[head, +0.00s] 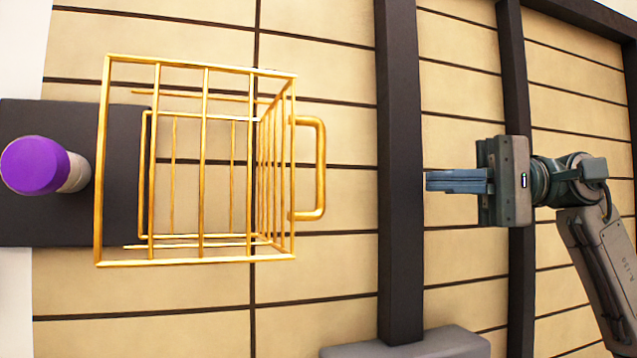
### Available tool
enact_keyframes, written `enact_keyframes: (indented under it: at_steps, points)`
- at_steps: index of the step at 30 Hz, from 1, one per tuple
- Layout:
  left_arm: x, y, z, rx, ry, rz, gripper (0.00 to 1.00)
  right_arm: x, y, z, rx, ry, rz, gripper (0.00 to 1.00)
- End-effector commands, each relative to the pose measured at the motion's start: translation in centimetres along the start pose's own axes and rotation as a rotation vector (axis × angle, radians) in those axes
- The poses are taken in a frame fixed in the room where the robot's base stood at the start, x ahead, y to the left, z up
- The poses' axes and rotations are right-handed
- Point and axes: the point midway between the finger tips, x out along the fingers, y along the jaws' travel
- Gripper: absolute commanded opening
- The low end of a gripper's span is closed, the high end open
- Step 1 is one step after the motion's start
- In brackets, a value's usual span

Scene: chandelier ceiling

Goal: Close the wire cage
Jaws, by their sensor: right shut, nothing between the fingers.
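The wire cage (204,160) is an open box of thin golden bars, left of centre in the head view. A golden loop handle (320,170) sticks out from its right side. Slatted panels show through the bars, and I see nothing held inside. Which panel is the door, and how far it stands open, I cannot tell. My right gripper (430,181) is to the right of the handle, clearly apart from it. Its fingers are together, empty, and point left toward the cage. My left gripper is not in view.
A purple-topped cylinder (36,166) stands by the cage's left side, over a dark slab (70,118). A dark beam (400,200) shows between the handle and my right gripper in the picture. Tan panels (320,330) lie behind.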

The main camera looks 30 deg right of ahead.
Motion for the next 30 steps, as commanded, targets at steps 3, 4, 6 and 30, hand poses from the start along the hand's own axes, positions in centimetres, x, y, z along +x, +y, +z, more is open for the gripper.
enact_keyframes:
  at_steps: [3, 4, 6, 30]
  points:
    - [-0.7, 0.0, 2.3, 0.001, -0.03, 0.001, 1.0, 0.5, -0.2, 0.0, 0.001, -0.001, 0.0, 0.0]
    - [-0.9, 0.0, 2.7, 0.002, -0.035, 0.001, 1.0, 0.8, -0.2, 0.0, 0.002, -0.001, 0.001, 0.0]
    - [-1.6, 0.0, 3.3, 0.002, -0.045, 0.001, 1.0, 1.8, -0.3, 0.0, 0.002, -0.002, 0.003, 0.0]
    - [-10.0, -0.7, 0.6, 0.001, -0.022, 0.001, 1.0, 12.5, -0.2, 2.5, 0.002, -0.001, 0.002, 0.0]
